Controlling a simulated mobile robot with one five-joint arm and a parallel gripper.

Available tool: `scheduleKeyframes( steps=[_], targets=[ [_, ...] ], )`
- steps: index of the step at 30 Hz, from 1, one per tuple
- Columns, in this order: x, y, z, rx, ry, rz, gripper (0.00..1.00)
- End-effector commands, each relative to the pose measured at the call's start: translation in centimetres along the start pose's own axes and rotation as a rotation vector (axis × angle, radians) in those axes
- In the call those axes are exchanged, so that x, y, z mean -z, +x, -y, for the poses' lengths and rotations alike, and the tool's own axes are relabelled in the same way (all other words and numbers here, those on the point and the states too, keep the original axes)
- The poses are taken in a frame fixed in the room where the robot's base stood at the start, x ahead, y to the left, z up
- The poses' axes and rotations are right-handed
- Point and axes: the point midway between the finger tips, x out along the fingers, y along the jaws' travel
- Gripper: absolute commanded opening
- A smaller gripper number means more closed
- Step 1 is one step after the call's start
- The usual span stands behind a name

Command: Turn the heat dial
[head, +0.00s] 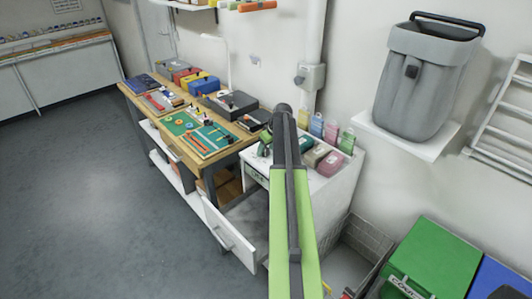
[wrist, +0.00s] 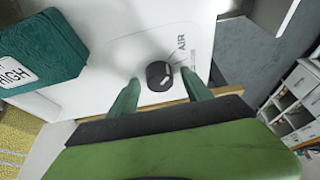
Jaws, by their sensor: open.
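A round black dial (wrist: 160,76) with a white pointer mark sits on a white panel (wrist: 120,45) in the wrist view. The word "AIR" is printed on the panel to its right; no "heat" label is readable. My gripper (wrist: 161,78) is open, with one green finger on each side of the dial. Gaps show between the fingers and the dial, and I cannot tell how far the tips are from the panel. In the head view my gripper (head: 265,146) is mostly hidden behind my arm, over the white cabinet; the dial cannot be made out there.
Several coloured packs (head: 330,163) stand on the white cabinet (head: 335,200), whose drawer (head: 230,232) is pulled out. A wooden bench (head: 150,115) with kits stands left. Floor at left is clear.

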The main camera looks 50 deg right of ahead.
Motion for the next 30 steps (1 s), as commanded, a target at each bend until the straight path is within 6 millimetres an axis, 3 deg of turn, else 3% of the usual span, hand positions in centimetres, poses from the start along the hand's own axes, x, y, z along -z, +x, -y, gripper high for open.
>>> scheduleKeyframes(
  steps=[2, 15, 30],
  targets=[
    [0.01, -0.07, -0.01, 0.0, 0.0, 0.0, 0.55],
    [-0.04, -0.07, -0.04, 0.0, 0.001, 0.0, 0.0],
    [-0.08, -0.07, 0.22, -0.059, 0.143, 0.001, 0.0]
  ],
)
